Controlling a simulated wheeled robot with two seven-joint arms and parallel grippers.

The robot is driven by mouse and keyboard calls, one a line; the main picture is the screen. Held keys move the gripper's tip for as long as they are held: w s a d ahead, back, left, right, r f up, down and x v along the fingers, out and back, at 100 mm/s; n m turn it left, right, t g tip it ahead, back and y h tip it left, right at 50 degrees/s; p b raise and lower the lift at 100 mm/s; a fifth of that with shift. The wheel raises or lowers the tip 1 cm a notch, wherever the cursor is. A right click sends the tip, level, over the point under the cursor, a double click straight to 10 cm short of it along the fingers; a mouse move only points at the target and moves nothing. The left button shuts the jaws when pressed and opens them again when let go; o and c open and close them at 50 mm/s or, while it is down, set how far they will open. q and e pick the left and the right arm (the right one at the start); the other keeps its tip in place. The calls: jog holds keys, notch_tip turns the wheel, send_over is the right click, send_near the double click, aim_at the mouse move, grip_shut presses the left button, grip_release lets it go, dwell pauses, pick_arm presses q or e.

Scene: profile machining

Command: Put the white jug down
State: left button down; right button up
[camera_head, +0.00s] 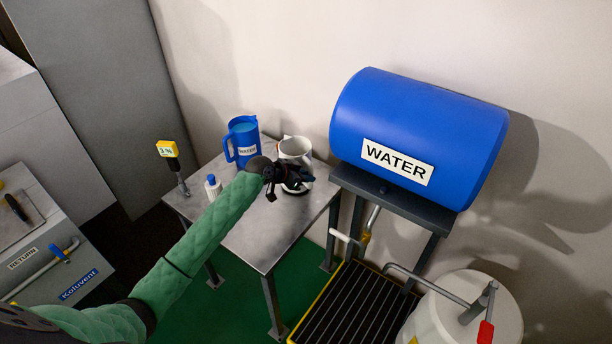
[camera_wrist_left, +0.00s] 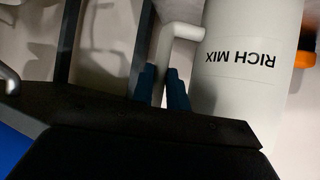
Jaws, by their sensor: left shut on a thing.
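The white jug (camera_head: 296,149) is at the back right of the grey metal table (camera_head: 262,236), beside the blue jug. It looks upright, and its lower part is hidden behind my left gripper (camera_head: 288,178). I cannot tell whether its base touches the table. In the left wrist view the jug (camera_wrist_left: 238,95) carries the label "RICH MIX". My left gripper (camera_wrist_left: 165,88) is shut on its white handle (camera_wrist_left: 178,35) there. My right gripper is not in view.
A blue jug (camera_head: 243,133) marked "WATER" and a small white bottle with a blue cap (camera_head: 213,186) stand on the table. A yellow "3 %" device (camera_head: 168,149) is at its left edge. A blue water barrel (camera_head: 420,130) stands right. The table's front is clear.

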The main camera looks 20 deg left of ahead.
pick_arm(q)
jog(key=shift+f, duration=0.45)
jog(key=c, duration=1.6)
grip_release()
jog(key=shift+o, duration=1.1)
